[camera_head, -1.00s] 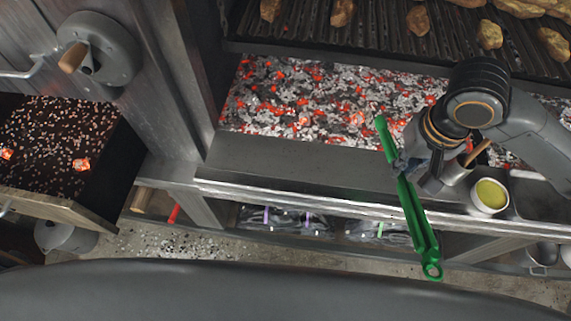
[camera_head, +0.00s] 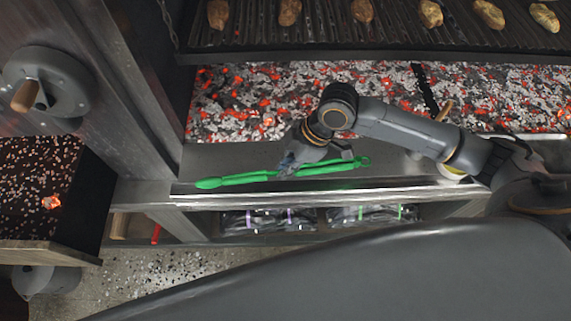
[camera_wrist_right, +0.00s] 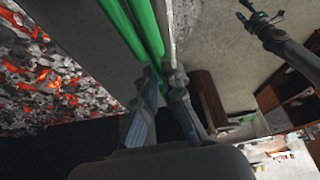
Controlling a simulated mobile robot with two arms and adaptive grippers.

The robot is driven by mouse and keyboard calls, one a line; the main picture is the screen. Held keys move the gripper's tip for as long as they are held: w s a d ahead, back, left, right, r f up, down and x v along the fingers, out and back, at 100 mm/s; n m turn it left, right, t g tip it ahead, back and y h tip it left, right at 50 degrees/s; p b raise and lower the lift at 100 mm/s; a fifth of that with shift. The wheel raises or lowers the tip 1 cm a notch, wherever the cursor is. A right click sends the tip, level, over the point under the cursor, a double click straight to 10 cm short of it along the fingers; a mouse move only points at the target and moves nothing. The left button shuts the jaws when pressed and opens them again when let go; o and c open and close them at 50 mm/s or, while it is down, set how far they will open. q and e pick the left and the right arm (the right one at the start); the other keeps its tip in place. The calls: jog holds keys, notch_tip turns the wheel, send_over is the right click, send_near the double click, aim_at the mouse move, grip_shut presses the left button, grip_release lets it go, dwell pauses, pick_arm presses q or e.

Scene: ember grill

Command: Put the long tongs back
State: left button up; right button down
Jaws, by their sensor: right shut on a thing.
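The long green tongs (camera_head: 245,178) lie lengthwise along the grey front ledge (camera_head: 225,158) in the head view, over or just above it; I cannot tell if they touch. My right gripper (camera_head: 289,167) is shut on the tongs near their middle. The looped end shows to the right of the gripper and the broader end to the left. In the right wrist view the green arms of the tongs (camera_wrist_right: 145,30) run up from between the fingertips (camera_wrist_right: 160,75). A second gripper, my left one, shows open at the upper right of the wrist view (camera_wrist_right: 252,12).
Glowing coals (camera_head: 250,105) lie behind the ledge, below a grill grate (camera_head: 325,35) with several potatoes. A shelf (camera_head: 310,218) below holds packed items. A drawer of embers (camera_head: 45,170) stands open at left.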

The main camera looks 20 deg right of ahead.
jog(key=shift+f+b, duration=0.7)
jog(key=shift+b, duration=0.05)
jog(key=shift+f+b, duration=0.7)
jog(key=shift+b, duration=0.1)
jog(key=shift+f, duration=0.9)
pick_arm(q)
jog(key=f, duration=0.1)
jog(key=s+f, duration=0.1)
jog(key=f, duration=0.1)
jog(key=shift+f, duration=0.3)
jog(key=shift+w, duration=0.15)
pick_arm(e)
jog(key=shift+c, duration=2.1)
grip_release()
jog(key=shift+o, duration=0.2)
jog(key=o, duration=0.4)
jog(key=shift+c, duration=0.2)
